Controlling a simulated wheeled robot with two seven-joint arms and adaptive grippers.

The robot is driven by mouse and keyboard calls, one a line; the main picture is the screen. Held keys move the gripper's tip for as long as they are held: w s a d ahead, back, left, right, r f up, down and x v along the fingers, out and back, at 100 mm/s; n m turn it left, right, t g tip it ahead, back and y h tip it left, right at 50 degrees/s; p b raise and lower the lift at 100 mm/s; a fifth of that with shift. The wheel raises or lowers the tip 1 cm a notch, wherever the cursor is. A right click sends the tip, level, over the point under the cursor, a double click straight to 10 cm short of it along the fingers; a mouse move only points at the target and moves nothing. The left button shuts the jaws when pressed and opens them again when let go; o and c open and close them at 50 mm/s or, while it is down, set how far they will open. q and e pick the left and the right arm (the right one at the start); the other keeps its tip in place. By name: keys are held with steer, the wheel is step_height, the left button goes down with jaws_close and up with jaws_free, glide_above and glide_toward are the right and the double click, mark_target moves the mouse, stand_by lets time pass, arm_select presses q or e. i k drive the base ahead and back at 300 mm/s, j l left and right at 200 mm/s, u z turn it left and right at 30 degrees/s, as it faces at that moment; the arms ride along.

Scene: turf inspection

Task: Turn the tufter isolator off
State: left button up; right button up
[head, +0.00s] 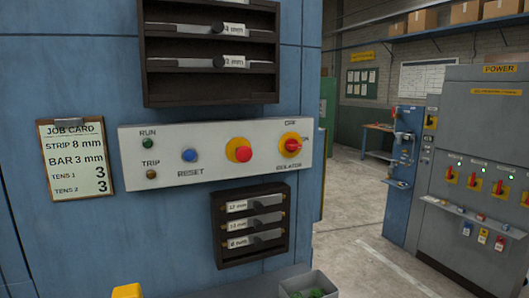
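A red handle on a yellow disc, the isolator (291,145), sits at the right end of a pale control panel (215,172) on a blue machine. "OFF" is above it, "ISOLATOR" below it, and a small "ON" mark to its right. The handle seems to point right, towards "ON". Farther off at the right, a grey cabinet marked "POWER" (500,110) carries several more red handles on yellow plates (475,183). Their labels are too small to read, so I cannot tell which is the tufter's. Neither gripper is in view.
The panel also holds a red mushroom button (240,150), a blue reset button (190,155) and run and trip lamps. A job card (74,160) hangs left. Dark racks (252,226) sit above and below. A grey bin (308,286) stands below. Open floor (352,250) leads to the cabinet.

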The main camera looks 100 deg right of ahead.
mark_target(292, 144)
steer(key=j+z, duration=0.2)
steer(key=z, duration=2.8)
steer(key=l, duration=0.1)
